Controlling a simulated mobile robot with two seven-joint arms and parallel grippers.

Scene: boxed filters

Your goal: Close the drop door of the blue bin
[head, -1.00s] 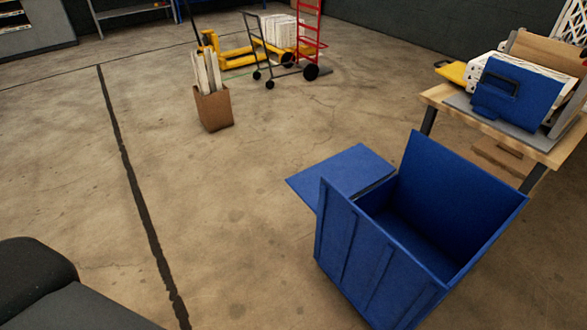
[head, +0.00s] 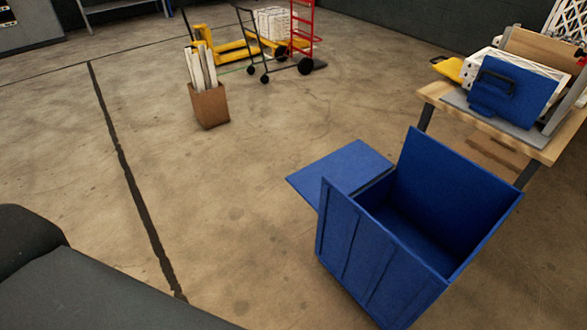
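The blue bin (head: 372,254) stands on the floor at the lower right of the head view. It is open at the top, and its inside looks empty. Its drop door (head: 343,170) is a blue panel folded outward on the bin's left far side, lying about level and clear of the floor. The door's hinge edge is partly hidden by the bin's near wall. Neither gripper is in view. A dark grey arm part of mine fills the lower left corner.
A wooden table (head: 500,132) with a blue case (head: 513,86) and other items stands right of the bin. A cardboard box (head: 210,106) with tall white pieces, a yellow pallet jack (head: 222,50) and a red hand truck (head: 302,30) stand farther back. The floor left of the bin is clear.

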